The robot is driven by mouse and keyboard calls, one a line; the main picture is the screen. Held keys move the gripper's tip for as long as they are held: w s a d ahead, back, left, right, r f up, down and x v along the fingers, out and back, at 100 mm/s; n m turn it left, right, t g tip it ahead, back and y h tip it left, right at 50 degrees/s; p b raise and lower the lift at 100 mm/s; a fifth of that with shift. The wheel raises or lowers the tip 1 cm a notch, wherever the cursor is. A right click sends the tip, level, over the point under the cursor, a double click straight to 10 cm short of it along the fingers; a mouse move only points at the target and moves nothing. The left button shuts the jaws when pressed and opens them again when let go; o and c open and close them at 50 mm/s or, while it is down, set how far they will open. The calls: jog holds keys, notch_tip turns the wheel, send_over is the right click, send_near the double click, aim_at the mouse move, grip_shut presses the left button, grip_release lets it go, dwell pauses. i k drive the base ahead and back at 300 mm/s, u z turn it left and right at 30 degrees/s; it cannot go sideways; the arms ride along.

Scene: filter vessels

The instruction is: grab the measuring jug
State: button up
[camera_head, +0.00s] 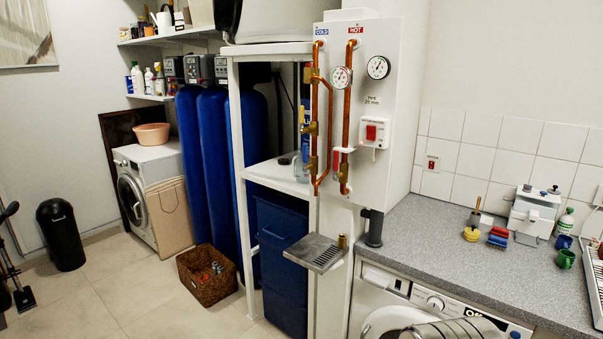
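A clear, bluish vessel (300,170) that looks like the measuring jug stands on the white shelf in the middle of the view. The copper pipes and the edge of the white panel partly hide it, so its handle and full shape cannot be made out. My gripper is not seen in this view. A grey metallic ribbed shape at the bottom edge may be part of my arm, but I cannot tell.
The white frame shelf (274,176) is hemmed in by upright posts and the copper pipes (347,110). A slotted metal tray (316,252) juts out below. A wicker basket (208,275) stands on the floor. The grey counter (430,235) is at right; floor at left is mostly clear.

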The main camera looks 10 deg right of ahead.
aim_at(303, 178)
jog(key=u, duration=0.55)
jog(key=k, duration=1.35)
jog(key=u, duration=0.7)
jog(key=i, duration=2.7)
jog(key=z, duration=0.05)
